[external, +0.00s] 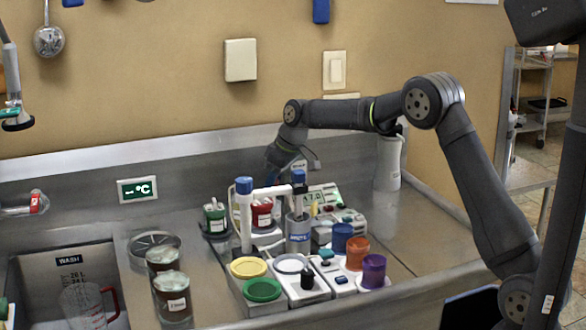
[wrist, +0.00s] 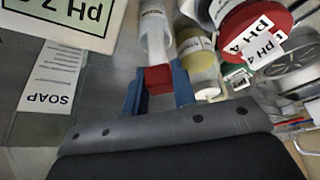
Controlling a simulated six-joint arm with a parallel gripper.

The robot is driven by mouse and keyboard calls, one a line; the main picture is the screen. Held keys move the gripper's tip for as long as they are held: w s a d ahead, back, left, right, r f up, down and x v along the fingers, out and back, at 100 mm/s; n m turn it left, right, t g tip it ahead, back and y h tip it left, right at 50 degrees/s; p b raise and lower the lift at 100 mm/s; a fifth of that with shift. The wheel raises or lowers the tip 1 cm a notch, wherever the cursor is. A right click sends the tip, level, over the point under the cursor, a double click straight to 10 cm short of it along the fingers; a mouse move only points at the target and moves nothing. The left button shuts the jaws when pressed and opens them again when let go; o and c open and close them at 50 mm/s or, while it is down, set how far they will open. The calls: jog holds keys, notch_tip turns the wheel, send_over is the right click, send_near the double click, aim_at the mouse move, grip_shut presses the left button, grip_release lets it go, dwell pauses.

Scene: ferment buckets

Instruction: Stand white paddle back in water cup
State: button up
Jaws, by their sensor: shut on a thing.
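In the wrist view the blue fingers of my gripper (wrist: 160,88) are shut on a small red block-like piece (wrist: 158,77). A pale, narrow cylinder (wrist: 155,40) shows just beyond it; I cannot tell whether the two are joined, or whether this is the white paddle. In the external view my gripper (external: 303,164) is low over the back of the bench cluster, behind a grey cup (external: 298,234) with a blue label. That label is too blurred to read, so I cannot confirm it as the water cup. The held piece is not clear there.
A white stand (external: 246,225) with blue caps and a crossbar rises in front of my gripper. A red-lidded pH 4 cup (wrist: 257,35) is close at right in the wrist view. Several coloured cups crowd the front. A soap bottle (external: 388,165) stands behind right. Steel at far right is clear.

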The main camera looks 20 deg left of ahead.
jog(key=shift+f, duration=0.4)
jog(key=o, duration=1.5)
jog(key=shift+r, duration=0.1)
jog(key=shift+r, duration=2.95)
jog(key=shift+f, duration=0.15)
